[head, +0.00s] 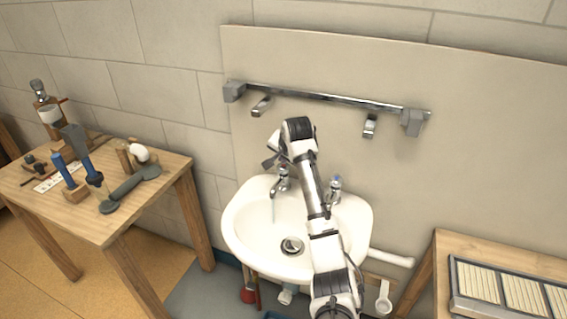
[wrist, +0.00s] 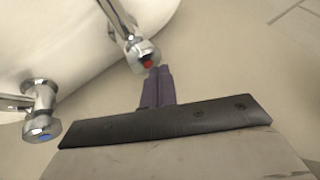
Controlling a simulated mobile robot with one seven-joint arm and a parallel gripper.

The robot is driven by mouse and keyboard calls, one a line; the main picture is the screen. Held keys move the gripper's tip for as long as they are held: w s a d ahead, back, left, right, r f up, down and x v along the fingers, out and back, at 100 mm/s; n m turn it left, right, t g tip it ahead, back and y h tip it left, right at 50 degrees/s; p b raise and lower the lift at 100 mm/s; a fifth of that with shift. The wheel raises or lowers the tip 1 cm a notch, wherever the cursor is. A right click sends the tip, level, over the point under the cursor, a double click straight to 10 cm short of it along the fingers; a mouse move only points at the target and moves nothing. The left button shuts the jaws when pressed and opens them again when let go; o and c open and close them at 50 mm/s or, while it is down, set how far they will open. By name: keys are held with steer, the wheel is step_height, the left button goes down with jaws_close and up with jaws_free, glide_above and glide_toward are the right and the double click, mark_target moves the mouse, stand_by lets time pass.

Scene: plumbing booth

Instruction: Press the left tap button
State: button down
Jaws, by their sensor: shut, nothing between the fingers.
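The left tap (head: 282,182) is chrome and stands on the back rim of the white sink (head: 232,232). In the wrist view this tap (wrist: 138,50) has a red button (wrist: 148,63) on its end. A thin pale-blue stream shows below its spout in the head view. The right tap (head: 334,190) has a blue button, also seen in the wrist view (wrist: 40,136). My gripper (wrist: 159,72) is shut and empty, its dark fingertips right at the red button; I cannot tell whether they touch. In the head view my gripper (head: 271,162) is just above the left tap, partly hidden by my wrist.
A metal rail (head: 320,97) with two chrome fittings is on the wall panel above the sink. A wooden table (head: 165,200) with tools stands at left. Another wooden table (head: 455,243) with a slatted tray (head: 455,300) is at right. A white pipe (head: 390,257) sticks out beside the sink.

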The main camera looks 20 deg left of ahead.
mark_target(284, 167)
steer(key=shift+r, duration=0.4)
step_height(284, 167, up, 5)
steer(key=p, duration=0.5)
stand_by(0.7)
